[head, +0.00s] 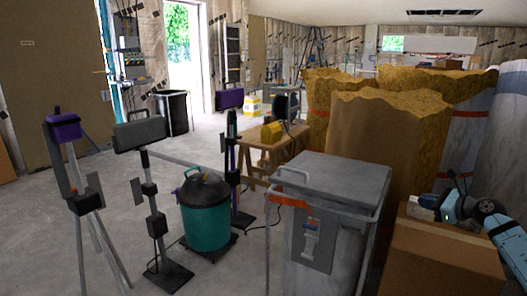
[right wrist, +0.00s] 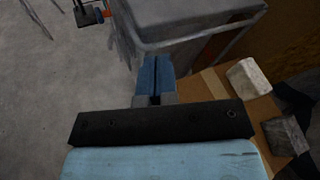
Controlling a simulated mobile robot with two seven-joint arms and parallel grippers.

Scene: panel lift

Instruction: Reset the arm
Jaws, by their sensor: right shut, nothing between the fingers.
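My right gripper (head: 447,210) is at the lower right of the head view, above a brown cardboard box (head: 440,262). In the right wrist view its two blue fingers (right wrist: 155,76) are together with nothing between them. They point toward the grey lidded bin (right wrist: 180,18), which also shows in the head view (head: 330,180). The fingers look apart from the bin, though the exact gap cannot be told. My left gripper is in neither view.
Pale blocks (right wrist: 248,80) lie on the box beside my right gripper. Large wrapped brown bales (head: 385,140) stand behind the bin. A teal vacuum (head: 205,215) and tripod stands (head: 150,190) stand left of it. The grey floor at left is partly clear.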

